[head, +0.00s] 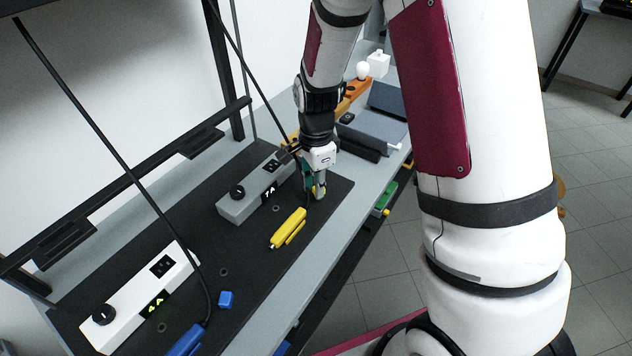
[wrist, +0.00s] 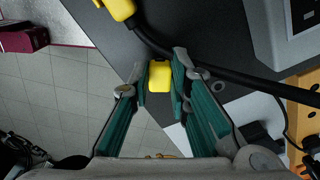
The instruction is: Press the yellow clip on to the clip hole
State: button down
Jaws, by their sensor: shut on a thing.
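My gripper (head: 313,188) is low over the front edge of the black mat, at its far right end. In the wrist view my gripper (wrist: 160,80) has its green-lined fingers closed on the small yellow clip (wrist: 160,76), with the clip between the fingertips. Only a sliver of the yellow clip (head: 320,191) shows by the fingers in the head view. A black cable runs close past the clip. I cannot tell whether the clip touches the mat.
A yellow probe (head: 288,228) lies on the black mat (head: 250,255), left of my gripper. A grey box (head: 255,188) with a knob stands behind it, and a white box (head: 140,300) nearer. A blue clip (head: 226,299) and blue probe (head: 186,340) lie in front.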

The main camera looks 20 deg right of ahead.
jog(key=shift+f, duration=0.1)
jog(key=shift+f, duration=0.5)
jog(key=shift+f, duration=0.1)
jog(key=c, duration=1.4)
grip_release()
jog(key=shift+r+p, duration=0.65)
jog(key=shift+r, duration=7.35)
